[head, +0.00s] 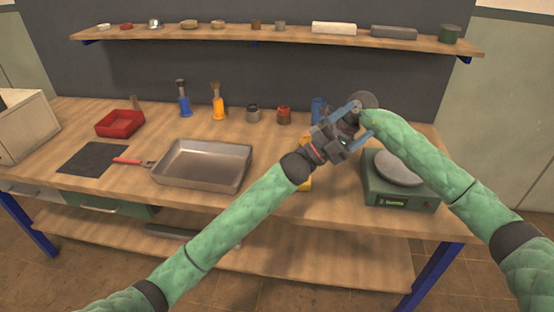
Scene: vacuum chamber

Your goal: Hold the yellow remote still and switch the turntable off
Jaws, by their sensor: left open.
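The turntable (402,193) is a green box with a round grey platter (398,168) on top, at the right end of the bench. A small yellow piece (306,183), perhaps the yellow remote, shows on the bench below my left gripper, mostly hidden by it. My left gripper (358,124) is open in the air above the bench, left of and above the turntable in the picture. My right arm (412,148) passes in front of the turntable's back part. Its dark wrist end (364,99) overlaps my left gripper, and its fingers cannot be made out.
A metal pan (203,165) stands mid-bench, with a red tray (120,123) and a dark mat (93,158) to its left. Brushes, small pots and a blue item (318,110) stand along the back. A shelf (290,36) hangs above.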

